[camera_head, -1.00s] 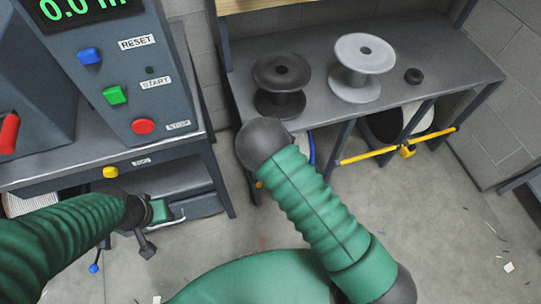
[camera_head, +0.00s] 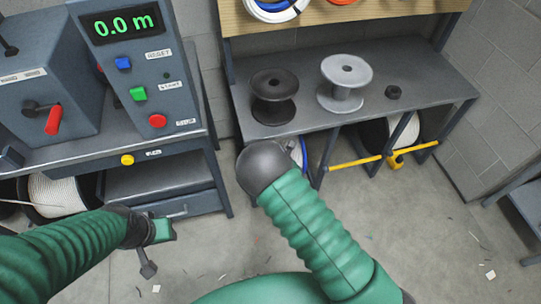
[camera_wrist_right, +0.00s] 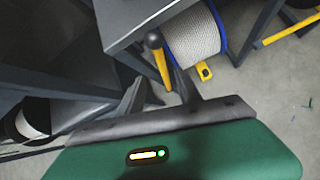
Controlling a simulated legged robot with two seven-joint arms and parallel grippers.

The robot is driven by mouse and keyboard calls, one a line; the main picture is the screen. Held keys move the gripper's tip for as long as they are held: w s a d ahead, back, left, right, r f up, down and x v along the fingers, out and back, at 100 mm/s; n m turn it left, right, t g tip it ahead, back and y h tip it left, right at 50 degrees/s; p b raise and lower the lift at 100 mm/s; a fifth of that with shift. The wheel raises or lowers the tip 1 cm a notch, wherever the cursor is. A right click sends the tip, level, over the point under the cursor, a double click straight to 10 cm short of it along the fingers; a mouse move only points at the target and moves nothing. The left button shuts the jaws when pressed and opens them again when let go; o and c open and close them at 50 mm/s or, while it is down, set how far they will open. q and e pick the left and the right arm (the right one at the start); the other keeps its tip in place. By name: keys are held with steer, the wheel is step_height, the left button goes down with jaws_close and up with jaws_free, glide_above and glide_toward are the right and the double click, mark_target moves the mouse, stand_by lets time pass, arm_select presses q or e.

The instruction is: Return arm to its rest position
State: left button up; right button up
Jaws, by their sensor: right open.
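My right arm (camera_head: 315,230) enters the head view from the bottom right and reaches up to a dark rounded joint (camera_head: 263,168); its gripper is hidden there. In the right wrist view, the right gripper (camera_wrist_right: 160,92) has its two dark fingers apart. I see nothing held between them; a yellow bar with a dark knob (camera_wrist_right: 153,41) shows beyond. My left arm (camera_head: 70,250) comes in from the left. Its gripper (camera_head: 150,255) is small and partly hidden over the floor below the left bench, so its opening is unclear.
The left bench (camera_head: 190,130) carries a meter panel (camera_head: 130,70) reading 0.0 m and a red-handled crank (camera_head: 54,120). The right bench (camera_head: 420,75) holds a dark spool (camera_head: 273,97) and a grey spool (camera_head: 343,82). A rope reel (camera_wrist_right: 195,35) sits low nearby. The floor between is mostly clear.

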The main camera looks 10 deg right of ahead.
steer(key=s+d+r+m+g+p, duration=0.1)
steer(key=s+d+r+m+p, duration=0.15)
steer(key=r+m, duration=0.3)
steer(key=s+d+r+m+g+h+p, duration=0.1)
steer(key=s+r+m+p, duration=0.1)
steer(key=s+r+m, duration=0.3)
steer(key=s+d+r+m+g+p, duration=0.1)
steer(key=s+d+r+m+p, duration=0.1)
steer(key=r+m, duration=0.45)
steer(key=s+r+m+g+p, duration=0.1)
steer(key=s+r+m+p, duration=0.1)
steer(key=s+r+m, duration=0.3)
steer(key=s+r+m+g+p, duration=0.2)
steer(key=s+r+m, duration=0.4)
steer(key=s+m, duration=0.4)
steer(key=shift+s+a+m, duration=0.35)
steer(key=shift+s+m, duration=0.05)
steer(key=shift+s, duration=0.45)
steer(key=shift+s+d+r, duration=0.1)
steer(key=shift+r, duration=0.05)
